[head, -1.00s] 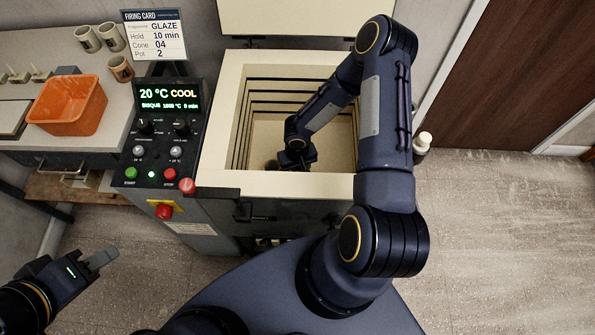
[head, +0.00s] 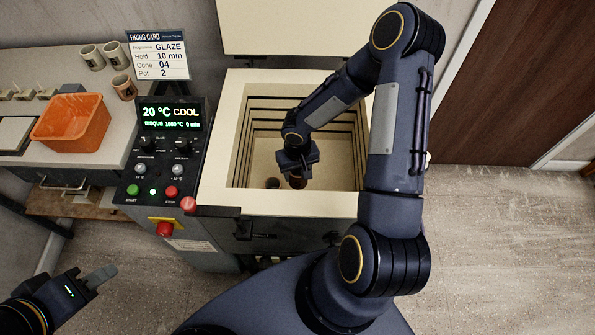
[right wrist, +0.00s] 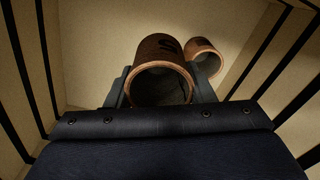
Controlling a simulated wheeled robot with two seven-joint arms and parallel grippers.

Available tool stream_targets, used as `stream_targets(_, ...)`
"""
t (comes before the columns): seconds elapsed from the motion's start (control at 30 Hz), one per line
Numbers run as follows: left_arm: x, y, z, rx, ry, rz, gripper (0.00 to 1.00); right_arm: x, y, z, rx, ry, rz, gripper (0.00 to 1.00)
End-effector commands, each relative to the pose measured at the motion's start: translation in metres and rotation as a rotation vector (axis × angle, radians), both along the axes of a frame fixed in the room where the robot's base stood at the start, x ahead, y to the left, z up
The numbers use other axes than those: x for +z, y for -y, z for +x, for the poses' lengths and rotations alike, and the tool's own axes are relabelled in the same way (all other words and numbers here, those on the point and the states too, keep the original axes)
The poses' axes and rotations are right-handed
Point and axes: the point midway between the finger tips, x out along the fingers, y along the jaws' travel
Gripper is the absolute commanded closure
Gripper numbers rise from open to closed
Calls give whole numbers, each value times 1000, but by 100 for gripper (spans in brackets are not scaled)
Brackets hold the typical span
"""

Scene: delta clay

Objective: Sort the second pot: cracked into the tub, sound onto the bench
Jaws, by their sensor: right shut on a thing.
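My right gripper (head: 297,176) is down inside the open kiln (head: 211,180), shut on a brown pot (right wrist: 160,72). In the right wrist view this pot sits between the fingers with its round mouth facing the camera and a dark mark on its side. A second brown pot (right wrist: 203,52) stands just beyond; in the head view it is a dark shape (head: 272,183) left of the gripper. The orange tub (head: 68,124) is on the bench (head: 40,62) at left. My left gripper (head: 100,277) is low at left, away from everything; its opening is unclear.
Several pots (head: 123,87) stand at the back of the bench, by the firing card (head: 158,55). The control panel (head: 160,150) reads 20 °C COOL and stands between bench and kiln. The kiln's walls surround my right gripper; its lid (head: 290,30) is raised.

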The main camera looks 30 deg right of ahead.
Motion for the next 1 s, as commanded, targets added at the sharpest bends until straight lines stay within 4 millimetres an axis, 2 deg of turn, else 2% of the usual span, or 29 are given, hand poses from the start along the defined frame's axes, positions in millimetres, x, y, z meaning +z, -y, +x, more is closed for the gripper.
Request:
stream_targets(0.03,11,0,0,0,0,0,64,14,0,1,0,3,-1,76)
stream_targets(0.1,18,0,0,0,0,0,64,26,0,1,-1,3,-1,76)
stream_targets(1.0,107,0,0,0,0,0,64,161,0,0,0,2,-1,76)
